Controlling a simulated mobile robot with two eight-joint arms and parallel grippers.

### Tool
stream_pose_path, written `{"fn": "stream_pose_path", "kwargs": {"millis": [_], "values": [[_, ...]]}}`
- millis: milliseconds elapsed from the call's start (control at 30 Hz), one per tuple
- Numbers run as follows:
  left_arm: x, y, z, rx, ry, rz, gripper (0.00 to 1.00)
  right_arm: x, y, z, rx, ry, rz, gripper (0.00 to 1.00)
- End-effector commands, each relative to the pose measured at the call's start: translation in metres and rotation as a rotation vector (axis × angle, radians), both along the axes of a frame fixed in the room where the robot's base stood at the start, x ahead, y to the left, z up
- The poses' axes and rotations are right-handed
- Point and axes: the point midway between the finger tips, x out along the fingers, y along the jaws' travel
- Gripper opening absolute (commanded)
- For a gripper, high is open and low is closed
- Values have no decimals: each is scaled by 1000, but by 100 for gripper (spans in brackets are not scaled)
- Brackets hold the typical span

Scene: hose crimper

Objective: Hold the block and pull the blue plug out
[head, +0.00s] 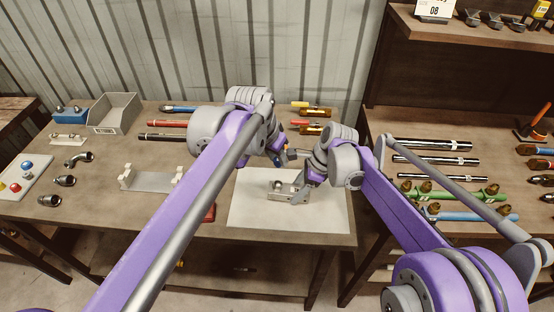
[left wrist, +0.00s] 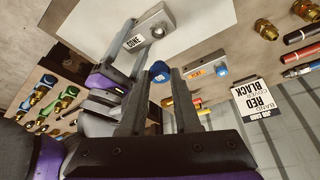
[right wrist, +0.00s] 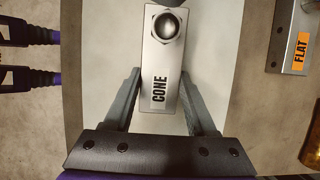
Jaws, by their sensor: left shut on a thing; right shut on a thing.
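The metal block marked CONE (right wrist: 162,70) is between the fingers of my right gripper (right wrist: 161,80), which is shut on it over the white sheet. Its round metal fitting (right wrist: 167,27) shows uncovered at one end. The block also shows in the head view (head: 280,186) and the left wrist view (left wrist: 148,32). A blue plug (left wrist: 160,71) is between the fingertips of my left gripper (left wrist: 158,76), which is shut on it, apart from the block. In the head view my left gripper is above and behind the block, partly hidden by its arm.
A second block, marked FLAT (left wrist: 196,66), has its own blue plug (left wrist: 222,70) and lies off the white sheet (head: 318,212). A job card (left wrist: 258,101) stands near it. A white cradle (head: 152,181) and a grey bin (head: 114,113) are on the left.

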Motion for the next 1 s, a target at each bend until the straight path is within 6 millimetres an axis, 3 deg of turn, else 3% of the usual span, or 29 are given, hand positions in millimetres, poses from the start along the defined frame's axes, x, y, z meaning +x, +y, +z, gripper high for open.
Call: {"fn": "stream_pose_path", "kwargs": {"millis": [100,133,300,667,767,1000], "values": [[0,-1,0,-3,-1,-1,0,0,1,0,0,1,1,0],[0,-1,0,-3,-1,-1,0,0,1,0,0,0,2,60],[0,-1,0,-3,-1,-1,0,0,1,0,0,0,2,91],[0,-2,0,-4,-1,-1,0,0,0,3,1,0,2,92],[0,-2,0,-3,-1,-1,0,0,-5,14,0,1,1,92],[0,-1,0,-3,-1,-1,0,0,-25,60,0,0,-1,92]]}}
